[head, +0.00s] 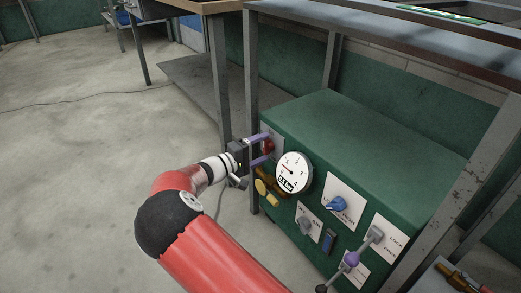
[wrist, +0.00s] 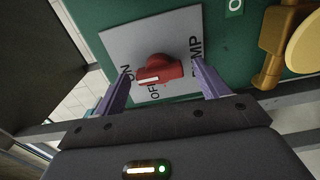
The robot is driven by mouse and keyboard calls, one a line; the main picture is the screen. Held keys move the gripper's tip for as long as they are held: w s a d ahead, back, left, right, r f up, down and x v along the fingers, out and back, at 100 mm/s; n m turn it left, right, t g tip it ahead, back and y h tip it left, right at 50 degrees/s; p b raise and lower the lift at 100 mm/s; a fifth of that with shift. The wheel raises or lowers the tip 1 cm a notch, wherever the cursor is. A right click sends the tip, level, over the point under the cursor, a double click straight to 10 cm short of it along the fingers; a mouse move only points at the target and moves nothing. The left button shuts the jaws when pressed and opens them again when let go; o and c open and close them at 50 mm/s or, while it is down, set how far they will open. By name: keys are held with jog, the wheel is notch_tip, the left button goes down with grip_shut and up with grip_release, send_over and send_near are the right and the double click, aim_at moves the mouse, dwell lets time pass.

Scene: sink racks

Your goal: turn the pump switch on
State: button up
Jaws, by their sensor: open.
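The pump switch is a red rotary knob (wrist: 160,70) with a white mark, on a pale plate (wrist: 120,42) lettered ON, OFF and PUMP. The mark lies on the knob's lower-left side, close to the OFF lettering, with ON further left. In the head view, the red knob (head: 268,146) is at the left end of the green cabinet's front. My gripper (head: 264,149) is open at the plate. In the wrist view, its purple fingers (wrist: 161,75) stand on either side of the knob, with visible gaps; whether they reach its full depth is unclear.
The green cabinet (head: 360,135) also carries a round gauge (head: 292,172), a yellow valve handle (head: 266,192), a blue knob (head: 337,203), a grey switch (head: 305,225) and a purple-jointed lever (head: 351,259). A metal table leg (head: 251,75) stands close by my gripper. Floor at left is open.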

jog(key=v, duration=0.7)
jog(key=shift+s+a+p, duration=0.2)
jog(key=shift+a+p, duration=0.1)
jog(key=shift+p, duration=0.15)
